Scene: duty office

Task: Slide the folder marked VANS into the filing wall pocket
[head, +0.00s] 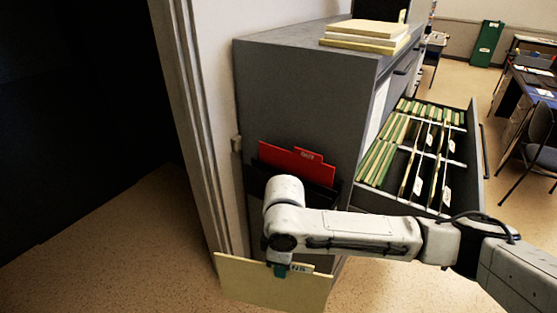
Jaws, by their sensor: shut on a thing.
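A cream folder (272,288) hangs low in front of the grey cabinet, with a tab at its top edge. My gripper (279,270) is shut on its top edge, and the tab's label is partly covered, with only the end "NS" showing. The dark wall pocket (318,195) is on the cabinet's side, above and behind my gripper. A red folder (285,160) with a tab, whose small text I cannot read surely, stands in the pocket. My arm hides part of the pocket's front. The cream folder is apart from the pocket, below it.
The grey filing cabinet (300,90) has an open drawer (425,150) full of files on its right. Several folders (365,36) lie stacked on its top. A door frame (183,110) stands close on the left. Desks and a chair (541,150) are at the far right.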

